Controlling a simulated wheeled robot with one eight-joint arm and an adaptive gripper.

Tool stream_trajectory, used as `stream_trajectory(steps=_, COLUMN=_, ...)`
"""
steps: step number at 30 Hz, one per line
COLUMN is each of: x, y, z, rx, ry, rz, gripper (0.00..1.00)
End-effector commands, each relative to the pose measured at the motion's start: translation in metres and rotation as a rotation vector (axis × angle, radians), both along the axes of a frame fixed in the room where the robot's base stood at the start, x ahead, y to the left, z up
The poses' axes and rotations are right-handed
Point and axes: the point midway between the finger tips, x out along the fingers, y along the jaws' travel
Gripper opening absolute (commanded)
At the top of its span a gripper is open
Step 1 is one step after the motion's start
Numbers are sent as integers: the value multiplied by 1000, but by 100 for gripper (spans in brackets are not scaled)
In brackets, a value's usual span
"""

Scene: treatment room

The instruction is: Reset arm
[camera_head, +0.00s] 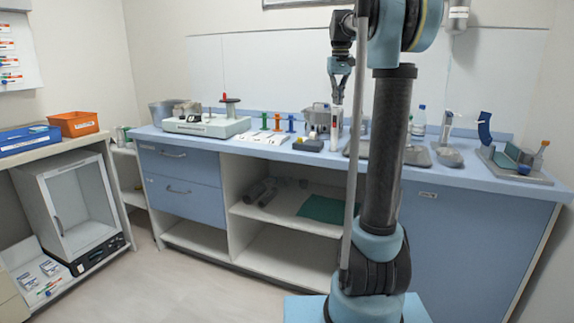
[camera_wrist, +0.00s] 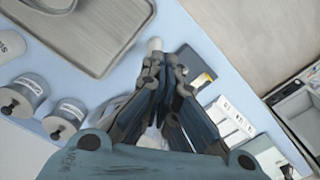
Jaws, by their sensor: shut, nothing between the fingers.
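My gripper (camera_head: 339,97) hangs fingers down above the blue counter (camera_head: 230,146), near its middle. In the wrist view the fingers of my gripper (camera_wrist: 165,68) come together at the tips, with nothing held between them. My arm rises from the base in front of the counter and hides part of it. A white upright tube-like item (camera_head: 336,125) stands below the gripper, apart from it as far as I can tell.
A white device (camera_head: 207,126), several coloured stands and a grey metal tray (camera_wrist: 105,60) crowd the counter. A blue holder (camera_head: 485,132) stands at the right. An orange bin (camera_head: 73,123) and a blue bin (camera_head: 28,140) sit at left. The floor at front left is clear.

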Motion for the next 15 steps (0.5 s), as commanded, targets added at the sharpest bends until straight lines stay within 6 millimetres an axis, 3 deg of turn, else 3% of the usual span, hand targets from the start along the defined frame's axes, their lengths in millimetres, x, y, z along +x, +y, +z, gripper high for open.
stream_trajectory(steps=10, x=-51, y=1, z=-18, rx=0, ry=-22, rz=-11, gripper=0)
stream_trajectory(steps=15, x=-94, y=1, z=-40, rx=0, ry=-40, rz=-20, gripper=0)
